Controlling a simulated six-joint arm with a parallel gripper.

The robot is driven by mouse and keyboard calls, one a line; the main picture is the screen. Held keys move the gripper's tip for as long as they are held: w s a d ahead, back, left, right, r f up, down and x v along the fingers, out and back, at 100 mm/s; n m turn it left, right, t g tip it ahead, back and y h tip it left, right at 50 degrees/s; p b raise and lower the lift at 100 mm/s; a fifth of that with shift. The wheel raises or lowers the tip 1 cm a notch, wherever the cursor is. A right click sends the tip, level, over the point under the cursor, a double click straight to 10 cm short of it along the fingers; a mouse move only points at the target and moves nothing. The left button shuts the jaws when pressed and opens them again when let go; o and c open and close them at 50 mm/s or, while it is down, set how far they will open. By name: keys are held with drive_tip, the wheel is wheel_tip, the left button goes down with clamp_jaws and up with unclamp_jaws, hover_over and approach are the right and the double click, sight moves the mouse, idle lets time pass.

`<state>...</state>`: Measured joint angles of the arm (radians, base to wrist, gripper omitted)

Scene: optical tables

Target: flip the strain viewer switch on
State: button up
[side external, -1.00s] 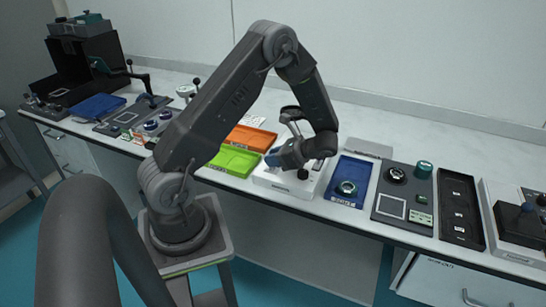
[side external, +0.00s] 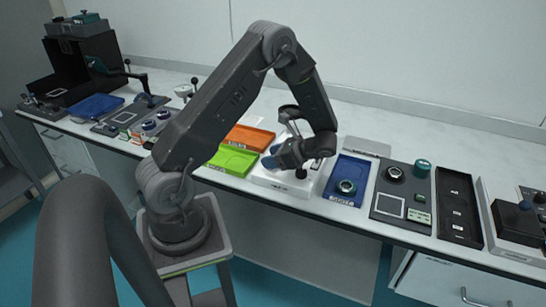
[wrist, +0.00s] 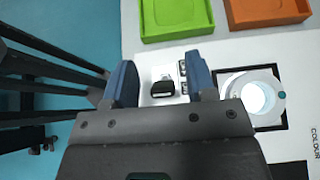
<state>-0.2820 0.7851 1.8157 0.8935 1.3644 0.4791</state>
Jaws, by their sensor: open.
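A small black switch (wrist: 163,88) sits on a white unit (wrist: 150,48) in the wrist view, beside a strip of small dark-marked labels. My gripper (wrist: 160,72) is open, with one blue finger on each side of the switch in that picture and nothing held between them. I cannot tell whether the fingers touch the unit or which way the switch is set. In the side view my gripper (side external: 274,159) is low over the white unit (side external: 284,185). The gripper hides the switch there.
A bright round part (wrist: 258,98) in a black square frame is right of my fingers. A green tray (side external: 233,160) and an orange tray (side external: 250,138) lie to the left. A blue tray (side external: 348,172) with a round knob stands close on the right.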

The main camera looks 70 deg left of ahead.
drive_tip(key=v, duration=1.3)
drive_tip(key=shift+w+d+r, duration=0.2)
drive_tip(key=shift+w+d, duration=0.05)
drive_tip(key=shift+d, duration=0.05)
drive_tip(key=s+d+r+n+t+h, duration=0.8)
drive_tip(key=s+d+r+n+t, duration=0.1)
drive_tip(key=s+d+r+t, duration=0.5)
drive_tip(key=s+d+r, duration=0.1)
drive_tip(key=s+r, duration=0.1)
drive_tip(key=s, duration=0.1)
drive_tip(key=shift+h, duration=0.3)
